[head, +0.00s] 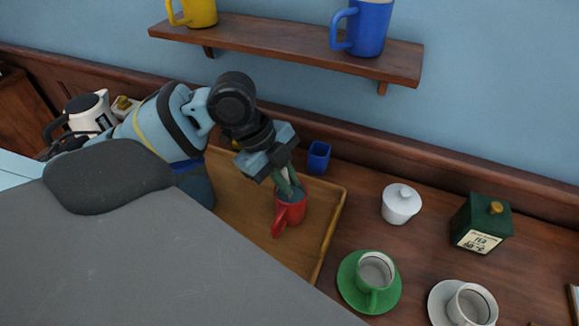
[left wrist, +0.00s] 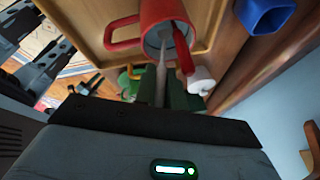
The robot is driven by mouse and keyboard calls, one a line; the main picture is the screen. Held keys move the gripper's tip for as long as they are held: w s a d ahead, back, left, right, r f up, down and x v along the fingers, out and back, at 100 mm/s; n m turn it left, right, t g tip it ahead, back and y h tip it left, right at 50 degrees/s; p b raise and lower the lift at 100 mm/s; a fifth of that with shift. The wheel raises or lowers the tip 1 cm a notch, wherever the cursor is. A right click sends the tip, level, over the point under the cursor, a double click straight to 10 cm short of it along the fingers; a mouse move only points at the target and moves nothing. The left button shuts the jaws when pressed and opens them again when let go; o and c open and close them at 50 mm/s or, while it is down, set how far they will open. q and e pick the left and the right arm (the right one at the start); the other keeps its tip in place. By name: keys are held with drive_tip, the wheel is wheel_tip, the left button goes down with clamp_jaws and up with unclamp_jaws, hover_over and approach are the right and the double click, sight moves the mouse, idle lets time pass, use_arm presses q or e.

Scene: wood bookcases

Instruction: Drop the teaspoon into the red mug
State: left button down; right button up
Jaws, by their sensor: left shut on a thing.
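The red mug (head: 291,211) stands on the wooden tray, its handle toward the front. My left gripper (head: 289,187) is over the mug's mouth, pointing down, and covers part of the rim. In the left wrist view the gripper (left wrist: 164,94) is shut on the teaspoon (left wrist: 161,73), a thin grey shape reaching toward the mug's opening. The red mug also shows at the top of that view (left wrist: 155,12). How deep the spoon's tip is in the mug is unclear. The spoon is hardly visible in the head view.
The tray's raised rim (head: 332,222) runs right of the mug. A blue cup (head: 319,157) stands behind it. To the right are a white lidded pot (head: 401,204), a green box (head: 481,222), a green cup (head: 376,270) and a white cup (head: 474,304). A wall shelf (head: 290,46) holds yellow and blue mugs.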

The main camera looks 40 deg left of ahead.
drive_tip(key=shift+w+r, duration=0.1)
drive_tip(key=shift+w, duration=0.05)
use_arm(q)
drive_tip(key=c, duration=1.4)
unclamp_jaws()
use_arm(e)
drive_tip(key=shift+d, duration=0.15)
